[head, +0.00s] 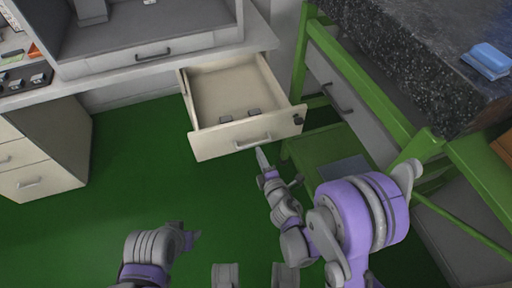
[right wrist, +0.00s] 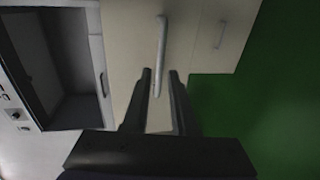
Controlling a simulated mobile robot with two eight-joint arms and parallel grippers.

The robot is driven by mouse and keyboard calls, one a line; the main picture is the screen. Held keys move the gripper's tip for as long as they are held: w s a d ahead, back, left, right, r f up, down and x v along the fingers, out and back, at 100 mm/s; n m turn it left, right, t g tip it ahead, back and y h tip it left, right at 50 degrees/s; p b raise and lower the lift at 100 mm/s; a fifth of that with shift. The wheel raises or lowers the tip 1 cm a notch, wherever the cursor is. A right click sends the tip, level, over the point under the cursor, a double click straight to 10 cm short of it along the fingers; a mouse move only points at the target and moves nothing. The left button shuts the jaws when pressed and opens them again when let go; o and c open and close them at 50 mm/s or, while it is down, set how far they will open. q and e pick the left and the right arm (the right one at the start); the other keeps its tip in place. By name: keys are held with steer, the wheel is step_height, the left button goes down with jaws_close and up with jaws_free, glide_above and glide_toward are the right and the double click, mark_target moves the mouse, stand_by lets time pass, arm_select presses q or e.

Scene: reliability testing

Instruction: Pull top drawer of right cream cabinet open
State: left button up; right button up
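The right cream cabinet's top drawer (head: 222,139) stands pulled out under the grey counter in the head view. Its inside shows, with small grey pieces near the front panel. Its grey bar handle (head: 253,142) is on the front panel, and it also shows in the right wrist view (right wrist: 160,55). My right gripper (head: 262,158) is right at the handle in the head view. In the right wrist view its two fingers (right wrist: 161,75) are apart, with the handle's lower end appearing between them; contact is unclear. My left gripper (head: 195,235) is low at the left, its fingers unclear.
Another cream cabinet (head: 38,178) with shut drawers stands at the left. A green-framed bench (head: 350,75) with a dark speckled top and a blue box (head: 487,60) is close on the right. Green floor (head: 130,150) lies clear between the cabinets.

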steer(key=v, duration=0.4)
steer(key=shift+s+d, duration=0.1)
steer(key=shift+s, duration=0.05)
stand_by(0.4)
